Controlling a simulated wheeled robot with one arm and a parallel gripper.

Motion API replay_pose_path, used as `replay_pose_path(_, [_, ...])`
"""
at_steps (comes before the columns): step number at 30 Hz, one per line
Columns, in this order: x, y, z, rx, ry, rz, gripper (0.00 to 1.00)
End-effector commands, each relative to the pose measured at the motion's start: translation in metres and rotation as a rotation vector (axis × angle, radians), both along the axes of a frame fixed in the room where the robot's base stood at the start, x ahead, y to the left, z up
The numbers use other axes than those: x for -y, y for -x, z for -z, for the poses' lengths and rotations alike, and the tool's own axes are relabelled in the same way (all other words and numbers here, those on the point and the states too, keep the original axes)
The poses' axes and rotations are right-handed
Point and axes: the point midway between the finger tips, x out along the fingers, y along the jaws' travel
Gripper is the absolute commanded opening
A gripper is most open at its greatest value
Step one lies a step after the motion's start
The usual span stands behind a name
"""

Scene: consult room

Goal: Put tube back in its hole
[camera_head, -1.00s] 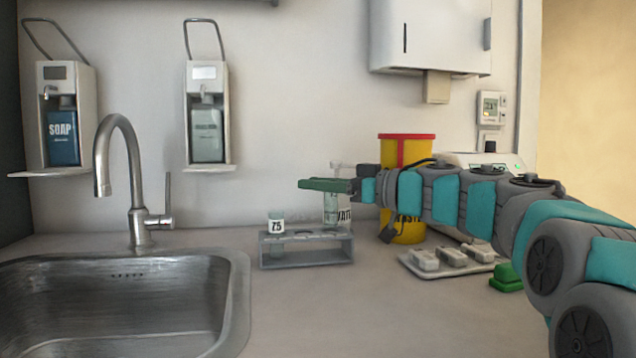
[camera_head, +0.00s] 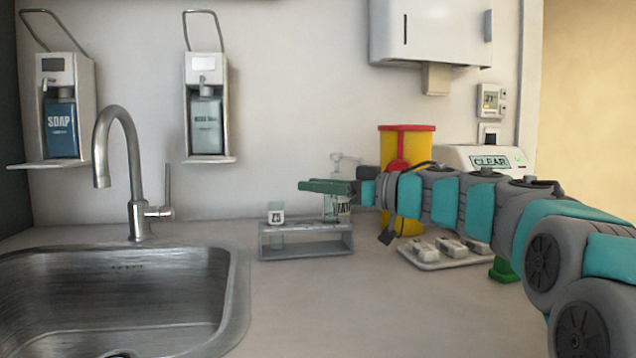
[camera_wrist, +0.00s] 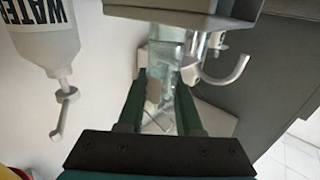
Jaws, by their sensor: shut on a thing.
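My gripper (camera_head: 325,187) has green fingers and is above the right part of the grey rack (camera_head: 305,252) in the head view. It is shut on a clear tube (camera_head: 330,208), which hangs upright below the fingers with its lower end close to the rack's top. I cannot tell whether it has entered a hole. Another tube (camera_head: 277,213) with a white label stands in the rack's left part. In the wrist view my gripper (camera_wrist: 165,85) has a clear, blurred shape between the fingers; the rack is hard to make out there.
A WATER bottle (camera_wrist: 45,35) with a nozzle stands close by the gripper. A yellow bin (camera_head: 405,150) with a red rim is behind my arm, and a tray of white pieces (camera_head: 445,265) is to the right. The sink (camera_head: 120,300) is left; the front counter is clear.

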Motion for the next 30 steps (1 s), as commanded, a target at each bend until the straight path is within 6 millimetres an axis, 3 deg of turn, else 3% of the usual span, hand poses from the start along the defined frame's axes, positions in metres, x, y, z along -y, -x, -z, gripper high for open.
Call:
replay_pose_path(21, [0.0, 0.0, 0.022, 0.0, 0.0, 0.001, 0.0])
replay_pose_path(22, [0.0, 0.0, 0.022, 0.0, 0.0, 0.0, 0.36])
replay_pose_path(30, [0.0, 0.0, 0.022, 0.0, 0.001, 0.0, 0.67])
